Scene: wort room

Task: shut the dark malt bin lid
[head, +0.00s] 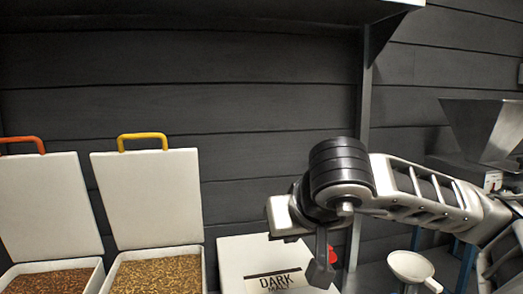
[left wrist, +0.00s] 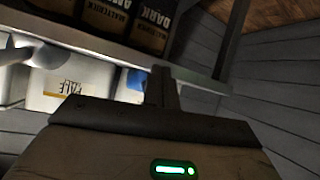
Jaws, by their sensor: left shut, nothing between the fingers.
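The dark malt bin (head: 237,258) is at bottom centre in the head view. Its white top panel lies low and looks flat, with a "DARK MALT" label (head: 278,282) facing up. Its front edge is below the frame, so I cannot tell whether the lid is fully down. My right arm comes in from the right over it. My right gripper (head: 320,272) points down above the panel's right side; its jaw opening does not show clearly. My left gripper (left wrist: 162,88) shows only in the left wrist view, shut and empty.
Two bins of grain stand at left with lids upright, one with an orange handle (head: 22,141), one with a yellow handle (head: 142,136). A shelf (head: 200,15) overhangs. A metal hopper (head: 485,130) and white funnel (head: 410,267) are at right. Malt bags (left wrist: 105,18) appear in the wrist view.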

